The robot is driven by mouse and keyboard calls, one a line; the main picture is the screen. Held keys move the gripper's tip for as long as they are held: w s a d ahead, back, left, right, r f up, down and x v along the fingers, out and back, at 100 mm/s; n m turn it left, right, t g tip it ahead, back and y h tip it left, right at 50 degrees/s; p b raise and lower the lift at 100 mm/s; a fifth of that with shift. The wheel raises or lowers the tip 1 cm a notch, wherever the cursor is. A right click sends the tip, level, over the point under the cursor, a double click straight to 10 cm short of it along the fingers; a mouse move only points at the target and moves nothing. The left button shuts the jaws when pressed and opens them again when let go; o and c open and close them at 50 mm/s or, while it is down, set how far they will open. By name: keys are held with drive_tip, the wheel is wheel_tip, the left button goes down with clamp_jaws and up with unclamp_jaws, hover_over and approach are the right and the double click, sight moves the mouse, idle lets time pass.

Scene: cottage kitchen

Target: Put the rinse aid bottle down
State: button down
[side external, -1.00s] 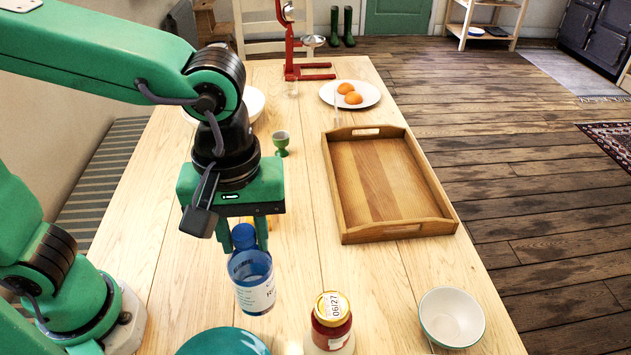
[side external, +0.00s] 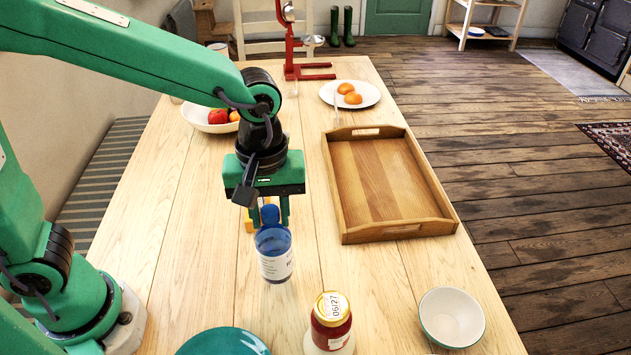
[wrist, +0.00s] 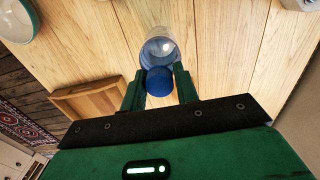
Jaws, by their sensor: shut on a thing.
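The rinse aid bottle (side external: 274,256) is a clear blue bottle with a blue cap and a white label. My gripper (side external: 270,215) is shut on it near the cap, and the bottle hangs roughly upright below the fingers. In the wrist view my gripper (wrist: 160,88) has a finger on each side of the blue cap, and the bottle (wrist: 160,48) extends beyond it. I cannot tell whether its base touches the wooden table (side external: 195,290) or is just above it.
A wooden tray (side external: 334,195) lies to the right. A red jar (side external: 331,322), a white bowl (side external: 452,318) and a teal plate (side external: 222,343) are near the front. A fruit bowl (side external: 200,120) and a plate with oranges (side external: 369,97) are farther back. Bare table lies left of the bottle.

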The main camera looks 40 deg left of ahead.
sight(272, 228)
drive_tip(key=shift+f, duration=1.95)
drive_tip(key=c, duration=1)
unclamp_jaws()
drive_tip(key=shift+c, duration=0.2)
wheel_tip(272, 228, up, 12)
drive_tip(key=shift+r, duration=0.1)
drive_tip(key=shift+a, duration=0.1)
